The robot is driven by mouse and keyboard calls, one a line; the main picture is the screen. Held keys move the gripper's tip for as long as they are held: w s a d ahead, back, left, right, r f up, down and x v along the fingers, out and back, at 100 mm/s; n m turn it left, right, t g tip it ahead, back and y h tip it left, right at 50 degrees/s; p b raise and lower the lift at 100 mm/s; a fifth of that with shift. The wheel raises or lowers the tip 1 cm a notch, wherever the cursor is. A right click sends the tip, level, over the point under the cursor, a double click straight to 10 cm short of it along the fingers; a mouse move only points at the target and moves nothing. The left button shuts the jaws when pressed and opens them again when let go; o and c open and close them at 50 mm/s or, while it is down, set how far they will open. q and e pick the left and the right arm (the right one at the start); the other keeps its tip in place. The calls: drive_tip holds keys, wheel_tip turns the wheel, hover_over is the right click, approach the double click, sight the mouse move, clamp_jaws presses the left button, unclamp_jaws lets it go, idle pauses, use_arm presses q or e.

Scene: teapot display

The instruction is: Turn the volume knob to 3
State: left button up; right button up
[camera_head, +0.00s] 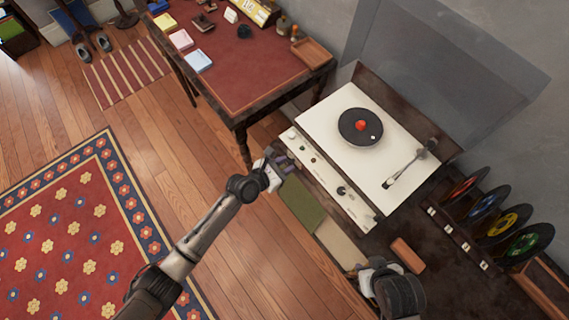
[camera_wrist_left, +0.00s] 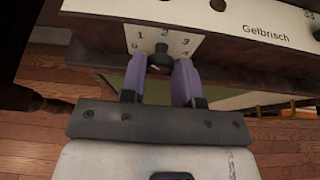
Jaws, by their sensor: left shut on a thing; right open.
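The volume knob (camera_wrist_left: 159,60) is small and black, on a pale dial plate (camera_wrist_left: 184,30) numbered 0 to 4, seen in the left wrist view. The 3 stands up and to the right of the knob. I cannot tell where the knob points. My left gripper (camera_wrist_left: 160,75) has its purple fingers shut on the knob, one on each side. In the head view my left gripper (camera_head: 284,162) is at the left front corner of the white record player (camera_head: 335,130), where it hides the knob. My right gripper (camera_head: 364,272) is open, at the bottom right, partly hidden by its own wrist.
A black record (camera_head: 360,127) with a red centre lies on the player. Several coloured records (camera_head: 485,205) stand in a rack at right. A brown block (camera_head: 408,254) lies near my right gripper. A red-topped desk (camera_head: 250,70) stands behind left. Open floor (camera_head: 215,240) is at left.

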use_arm(q)
drive_tip(key=shift+r+m+p, duration=0.2)
drive_tip(key=shift+m+p, duration=0.1)
drive_tip(key=shift+p, duration=0.4)
drive_tip(key=shift+s+d+m+t+y+p, duration=0.1)
drive_tip(key=shift+m+t+y+p, duration=0.4)
drive_tip(key=shift+m+p, duration=0.15)
drive_tip(key=shift+s+d+f+m+t+y+b, duration=0.1)
drive_tip(key=shift+f+m+t+b, duration=0.1)
drive_tip(key=shift+m+t+b, duration=1.25)
drive_tip(key=shift+a+f+m+t+y+b, duration=0.15)
drive_tip(key=shift+m+t+b, duration=0.4)
drive_tip(key=shift+m, duration=1.75)
drive_tip(key=shift+s+d+f+m+t+y+b, duration=0.2)
drive_tip(key=shift+m+t+b, duration=0.75)
drive_tip(key=shift+m, duration=0.95)
drive_tip(key=shift+w, duration=0.15)
